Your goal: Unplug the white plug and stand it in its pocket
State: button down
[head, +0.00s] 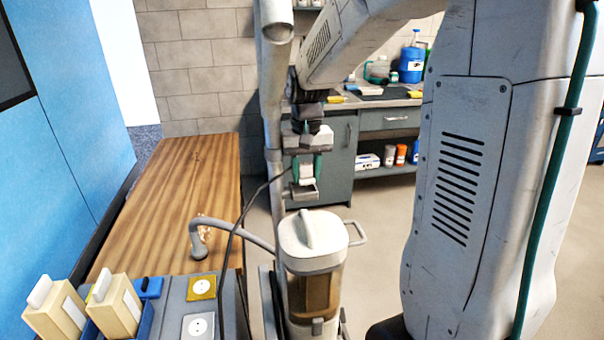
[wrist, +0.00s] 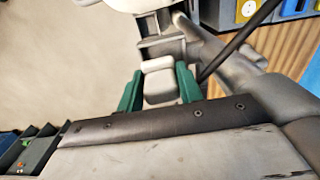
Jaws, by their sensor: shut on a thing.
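The white plug (head: 306,172) is between the green fingers of my gripper (head: 306,176), which is shut on it. In the wrist view the plug (wrist: 158,82) shows pale between the two fingertips (wrist: 159,88). A grey bracket-like holder (head: 304,193), which looks like the pocket, is just below the plug in the head view. In the wrist view the holder (wrist: 165,46) lies just beyond the plug. I cannot tell whether the plug touches it or is in it. A dark cable (head: 245,212) runs from near the plug down to the left.
A canister vacuum (head: 312,262) with a grey pipe (head: 277,110) stands below and beside my gripper. A yellow socket plate (head: 201,287) and a grey one (head: 198,325) are at lower left, near beige containers (head: 114,304). A wooden bench (head: 180,180) is left; open floor (head: 375,230) is right.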

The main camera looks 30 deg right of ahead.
jog(key=shift+s, duration=0.15)
dwell(0.4)
jog(key=shift+a, duration=0.1)
jog(key=shift+f, duration=0.7)
jog(key=shift+s+f, duration=0.25)
jog(key=shift+f, duration=0.15)
jog(key=shift+r, duration=0.1)
jog(key=shift+w+r, duration=0.25)
jog(key=shift+r, duration=0.6)
jog(key=shift+r, duration=0.1)
jog(key=shift+f, duration=0.2)
